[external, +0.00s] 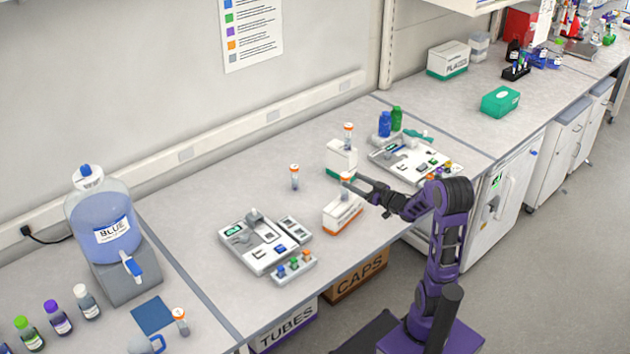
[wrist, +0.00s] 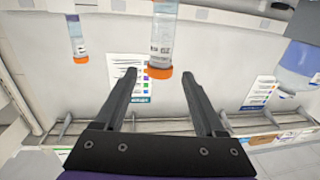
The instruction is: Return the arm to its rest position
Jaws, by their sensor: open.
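My gripper (external: 366,190) is open at the end of my purple arm, held over the bench and pointing left. Just ahead of it, an orange-capped tube (external: 346,179) stands upright at the white box with an orange label (external: 343,216). In the wrist view, which looks upside down, my two fingers (wrist: 159,76) are spread wide. An orange-capped tube (wrist: 161,42) appears between and beyond the fingertips, with no finger visibly touching it. Another capped tube (wrist: 76,36) is farther left in that view.
A tube (external: 348,132) stands on a green-labelled white box (external: 341,158); another (external: 294,176) stands on the bench. Device stations (external: 262,244) (external: 408,160) lie on either side. A blue dispenser (external: 105,230) is at left. Open floor (external: 540,270) lies to the right of my arm.

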